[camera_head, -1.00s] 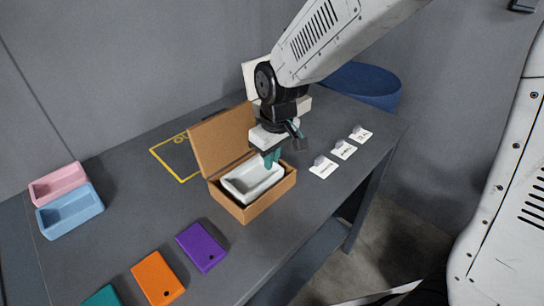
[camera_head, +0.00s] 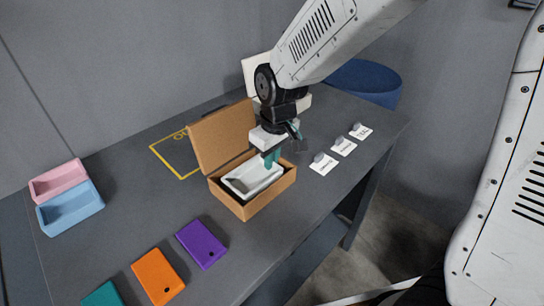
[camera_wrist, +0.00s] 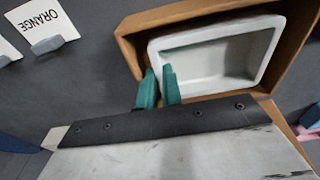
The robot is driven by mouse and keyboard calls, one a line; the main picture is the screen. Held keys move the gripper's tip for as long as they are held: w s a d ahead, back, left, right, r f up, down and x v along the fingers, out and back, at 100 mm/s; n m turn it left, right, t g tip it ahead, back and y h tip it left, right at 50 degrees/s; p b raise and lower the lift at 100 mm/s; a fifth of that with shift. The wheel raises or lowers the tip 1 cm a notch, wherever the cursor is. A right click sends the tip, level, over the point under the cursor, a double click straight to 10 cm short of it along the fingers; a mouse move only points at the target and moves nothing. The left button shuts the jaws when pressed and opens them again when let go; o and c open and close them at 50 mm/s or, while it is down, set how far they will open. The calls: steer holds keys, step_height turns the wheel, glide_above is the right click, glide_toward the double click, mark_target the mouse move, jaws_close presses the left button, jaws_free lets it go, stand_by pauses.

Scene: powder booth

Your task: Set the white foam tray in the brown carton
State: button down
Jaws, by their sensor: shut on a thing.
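The white foam tray (camera_head: 250,178) sits inside the open brown carton (camera_head: 256,206), its rim near the level of the carton walls. In the wrist view the white tray (camera_wrist: 212,62) lies within the carton (camera_wrist: 136,66), with a narrow gap along the walls. My gripper (camera_head: 271,159) is over the carton's right end. Its green fingertips (camera_wrist: 159,84) are shut on the tray's near end wall, one on each side of it. Whether the tray touches the carton floor is hidden.
The carton's lid (camera_head: 222,138) stands open behind it. Pink (camera_head: 58,180) and blue (camera_head: 70,207) trays are at the left. Purple (camera_head: 201,243), orange (camera_head: 158,276) and teal (camera_head: 103,295) slabs lie in front. White label cards (camera_head: 323,163) stand at the right. A yellow outline (camera_head: 172,157) marks the back.

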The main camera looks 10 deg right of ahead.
steer(key=c, duration=1.5)
jaws_free()
steer(key=r, duration=0.7)
steer(key=shift+s+d+r, duration=0.3)
steer(key=shift+s+r, duration=0.05)
steer(key=s+d+r+m, duration=0.2)
steer(key=s+d, duration=0.3)
steer(key=s, duration=0.2)
steer(key=s+d+r+m, duration=0.2)
steer(key=s+d, duration=0.3)
steer(key=s, duration=0.2)
steer(key=s+d+r+m, duration=0.2)
steer(key=s+d, duration=0.3)
steer(key=s, duration=0.3)
steer(key=shift+d+r+m+h, duration=0.15)
steer(key=shift+r+m+h, duration=0.25)
